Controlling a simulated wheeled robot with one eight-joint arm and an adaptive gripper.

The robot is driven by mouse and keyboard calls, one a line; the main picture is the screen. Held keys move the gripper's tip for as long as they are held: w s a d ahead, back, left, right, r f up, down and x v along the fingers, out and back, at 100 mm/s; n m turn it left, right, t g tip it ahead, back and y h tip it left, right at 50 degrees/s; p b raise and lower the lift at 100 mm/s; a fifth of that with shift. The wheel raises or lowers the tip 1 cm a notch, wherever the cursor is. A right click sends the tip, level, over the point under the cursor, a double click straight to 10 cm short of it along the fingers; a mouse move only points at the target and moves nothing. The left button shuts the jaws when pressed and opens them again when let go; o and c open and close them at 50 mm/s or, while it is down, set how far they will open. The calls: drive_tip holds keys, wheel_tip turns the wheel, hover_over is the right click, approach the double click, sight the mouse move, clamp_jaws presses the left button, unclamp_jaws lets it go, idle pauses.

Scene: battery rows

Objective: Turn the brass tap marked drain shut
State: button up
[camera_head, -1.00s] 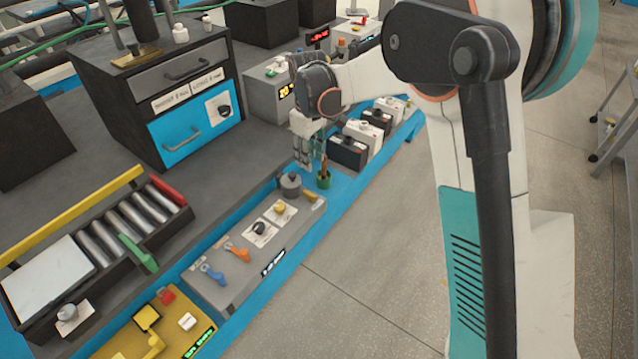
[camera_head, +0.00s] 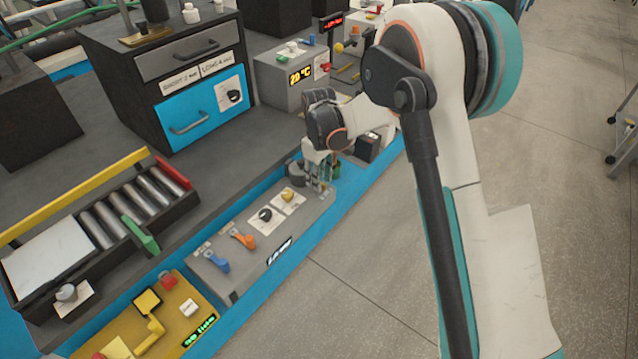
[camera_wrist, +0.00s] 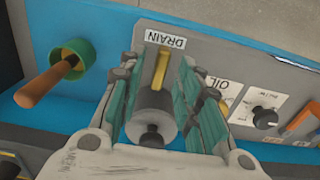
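The brass tap (camera_wrist: 161,68) shows in the wrist view as a narrow bar, its far end by the DRAIN label (camera_wrist: 165,39) on the grey panel (camera_head: 226,270). The bar points towards the label. A grey cylinder with a dark knob (camera_wrist: 152,113) covers the tap's near end, and I cannot tell whether they are joined. My gripper (camera_wrist: 157,84) is open, its teal-padded fingers apart on both sides of the tap and cylinder. In the head view my gripper (camera_head: 321,187) is low over the panel's far end and hides the tap. Contact cannot be told.
A green cup with a brown handle (camera_wrist: 66,68) stands left of my gripper in the wrist view. Right of it are the OIL label (camera_wrist: 209,89) and a black knob (camera_wrist: 265,118). Orange (camera_head: 243,240) and blue (camera_head: 216,261) levers are nearer on the panel.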

drive_tip(key=shift+f, duration=0.75)
clamp_jaws()
